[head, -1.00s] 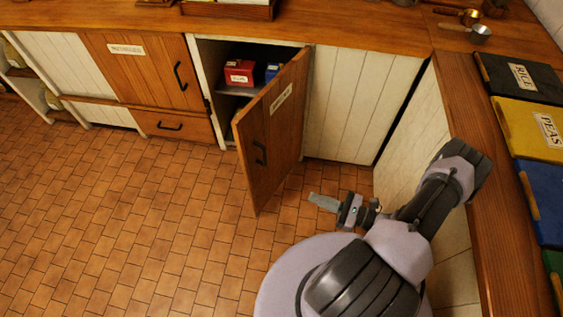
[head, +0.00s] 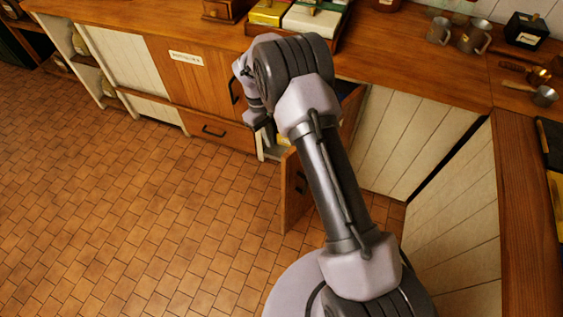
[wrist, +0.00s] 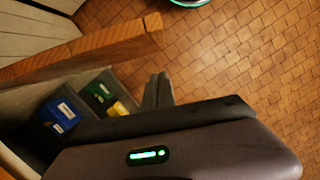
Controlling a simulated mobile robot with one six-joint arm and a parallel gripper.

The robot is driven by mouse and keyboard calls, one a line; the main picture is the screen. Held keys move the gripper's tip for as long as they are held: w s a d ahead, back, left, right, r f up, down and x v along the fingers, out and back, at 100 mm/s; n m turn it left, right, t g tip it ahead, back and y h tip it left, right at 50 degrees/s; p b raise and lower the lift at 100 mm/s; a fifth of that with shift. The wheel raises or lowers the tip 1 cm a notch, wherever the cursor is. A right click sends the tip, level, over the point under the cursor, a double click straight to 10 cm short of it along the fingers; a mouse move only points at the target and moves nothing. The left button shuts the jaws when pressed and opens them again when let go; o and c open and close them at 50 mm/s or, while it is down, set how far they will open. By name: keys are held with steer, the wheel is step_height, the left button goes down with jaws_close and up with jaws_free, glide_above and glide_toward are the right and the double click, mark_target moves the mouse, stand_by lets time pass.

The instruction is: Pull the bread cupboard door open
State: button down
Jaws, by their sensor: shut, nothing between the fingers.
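A wooden cupboard door (head: 294,200) stands ajar, swung out from the cabinet, with my arm across much of it in the head view. A dark handle (head: 300,183) shows on its outer face; its label is hidden now. In the wrist view the door's top edge (wrist: 110,42) runs out from the left, with the cupboard's inside below it. My gripper (wrist: 158,88) is shut and empty, on the cupboard-opening side of the door, apart from the edge in this picture. In the head view my wrist hides most of the opening.
Blue (wrist: 60,115), green (wrist: 98,92) and yellow (wrist: 119,108) boxes sit inside the cupboard. A shut labelled door (head: 190,75) and a drawer (head: 215,132) are to the left. The counter (head: 415,65) overhangs above. The tiled floor (head: 130,210) is clear.

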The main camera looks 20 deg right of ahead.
mark_target(284, 170)
steer(key=shift+n, duration=0.3)
steer(key=s+d+f+b, duration=0.1)
steer(key=f, duration=0.3)
steer(key=s+d+f+b, duration=0.1)
steer(key=s+f+b, duration=0.1)
steer(key=f, duration=0.2)
steer(key=s+d+f+b, duration=0.1)
steer(key=s+f, duration=0.1)
steer(key=f, duration=0.2)
steer(key=shift+s+d+b, duration=0.15)
steer(key=shift+b, duration=0.2)
